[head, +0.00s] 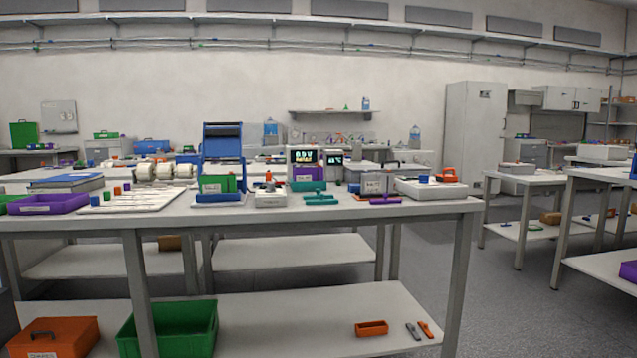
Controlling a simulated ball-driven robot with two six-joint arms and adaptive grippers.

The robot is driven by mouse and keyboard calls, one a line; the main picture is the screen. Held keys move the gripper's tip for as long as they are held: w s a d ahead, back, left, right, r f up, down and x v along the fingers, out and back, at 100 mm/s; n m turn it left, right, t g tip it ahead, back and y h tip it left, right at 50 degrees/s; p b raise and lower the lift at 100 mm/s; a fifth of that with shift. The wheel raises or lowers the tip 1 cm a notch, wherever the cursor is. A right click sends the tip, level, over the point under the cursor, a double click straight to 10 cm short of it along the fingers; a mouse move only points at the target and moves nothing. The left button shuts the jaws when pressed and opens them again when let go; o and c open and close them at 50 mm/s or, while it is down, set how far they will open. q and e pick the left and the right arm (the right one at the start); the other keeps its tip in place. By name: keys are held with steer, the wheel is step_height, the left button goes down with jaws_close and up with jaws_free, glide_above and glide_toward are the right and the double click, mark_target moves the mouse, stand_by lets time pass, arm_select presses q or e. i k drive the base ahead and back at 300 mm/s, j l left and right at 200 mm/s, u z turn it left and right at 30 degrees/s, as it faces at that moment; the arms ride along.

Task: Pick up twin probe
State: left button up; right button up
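I cannot tell for sure which thing is the twin probe. A small teal tool (320,198) lies on the front bench (430,207), near the middle of its top. A thin purple piece (385,201) lies to its right. A slim grey tool (412,331) and a slim orange tool (426,329) lie side by side on the bench's lower shelf, at the right end. All are too small to make out in detail. Neither of my grippers shows in the head view.
The bench top holds a blue cycler-like unit (222,150), a purple tray (48,204), a white box (430,188) and two small screens (304,156). A green bin (168,330) and an orange tray (371,328) stand on the lower shelf. Grey floor (500,290) is open to the right.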

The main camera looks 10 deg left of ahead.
mark_target(269, 178)
steer(key=i+j+z, duration=0.85)
steer(key=k+j, duration=0.05)
steer(key=j, duration=0.05)
